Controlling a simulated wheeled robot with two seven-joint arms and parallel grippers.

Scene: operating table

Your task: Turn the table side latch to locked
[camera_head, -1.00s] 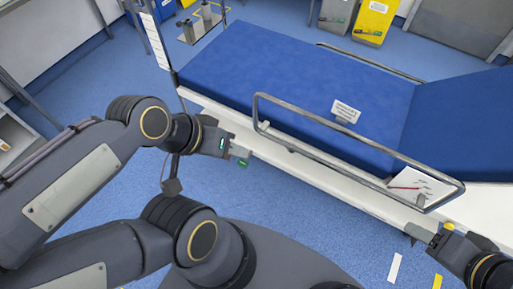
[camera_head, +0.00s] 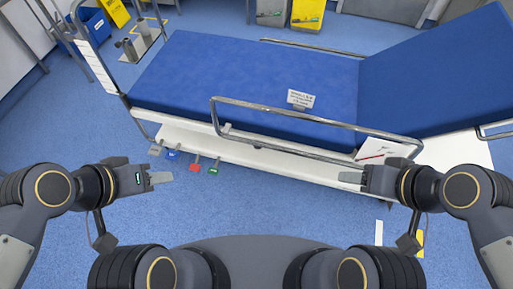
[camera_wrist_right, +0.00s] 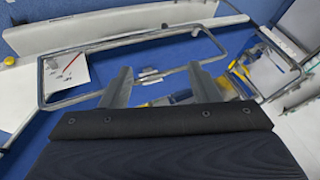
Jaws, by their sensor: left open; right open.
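The blue-topped table (camera_head: 255,85) crosses the view with a metal side rail (camera_head: 300,117) along its near edge. A white plate with a thin red line (camera_head: 378,152) sits by the rail's right end; it also shows in the right wrist view (camera_wrist_right: 72,75). I cannot tell a latch or its setting for sure. My left gripper (camera_head: 160,178) is open and empty, left of and below the table. My right gripper (camera_head: 350,178) is open and empty, just below the rail's right end. Its two fingers show apart in the right wrist view (camera_wrist_right: 160,88).
Several coloured tabs, including red (camera_head: 196,167) and green (camera_head: 214,169), stick out under the table's near left side. A white label (camera_head: 300,98) is behind the rail. Yellow (camera_head: 308,14) and grey bins stand beyond the table. Blue floor lies free between my arms.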

